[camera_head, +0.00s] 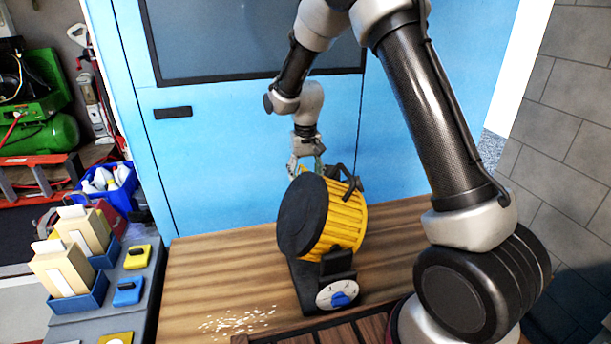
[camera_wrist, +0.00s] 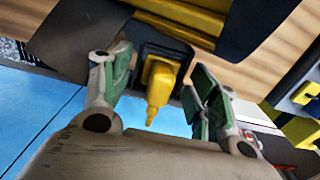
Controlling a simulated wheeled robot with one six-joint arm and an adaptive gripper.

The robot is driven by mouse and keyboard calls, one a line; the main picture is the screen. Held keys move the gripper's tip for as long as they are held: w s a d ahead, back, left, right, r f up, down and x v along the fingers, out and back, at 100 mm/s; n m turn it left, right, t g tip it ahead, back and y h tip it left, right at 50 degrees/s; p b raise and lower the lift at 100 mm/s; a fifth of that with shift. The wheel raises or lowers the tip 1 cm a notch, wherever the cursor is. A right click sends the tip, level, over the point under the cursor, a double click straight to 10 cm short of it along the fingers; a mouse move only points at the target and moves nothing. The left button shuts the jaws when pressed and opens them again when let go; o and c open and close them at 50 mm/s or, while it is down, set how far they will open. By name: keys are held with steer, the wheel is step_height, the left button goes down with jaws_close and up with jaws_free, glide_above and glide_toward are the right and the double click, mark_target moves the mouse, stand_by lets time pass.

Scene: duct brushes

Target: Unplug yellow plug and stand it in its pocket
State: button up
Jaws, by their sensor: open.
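The yellow plug (camera_wrist: 160,82) sits in a black square socket (camera_wrist: 178,55) on the yellow and black drum machine (camera_head: 340,222). Its narrow tail points toward my wrist. My gripper (camera_wrist: 156,80) is open, with one green-padded finger on each side of the plug. I cannot tell whether either finger touches it. In the head view my gripper (camera_head: 307,166) is behind the top of the drum, and the plug is hidden there. A yellow block with a dark top (camera_head: 137,257) and another yellow block (camera_head: 115,339) sit on the grey panel at left. I cannot tell which is the plug's pocket.
The drum stands on a wooden bench (camera_head: 215,265) with a white dial (camera_head: 337,294) in front. Pale crumbs (camera_head: 238,320) lie on the bench. The grey panel (camera_head: 100,315) also holds a blue block (camera_head: 128,291) and cartons in blue holders (camera_head: 80,298). A blue cabinet (camera_head: 215,150) stands behind.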

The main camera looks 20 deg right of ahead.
step_height(320, 180, up, 17)
stand_by(0.9)
steer(key=s+d+r+t, duration=0.1)
steer(key=s+d, duration=0.4)
steer(key=s, duration=0.6)
steer(key=s+d+r+t, duration=0.2)
steer(key=s+d, duration=0.3)
steer(key=s, duration=0.6)
steer(key=s+d+r+t, duration=0.1)
steer(key=s+d+r, duration=0.2)
steer(key=s, duration=0.9)
steer(key=shift+d, duration=0.9)
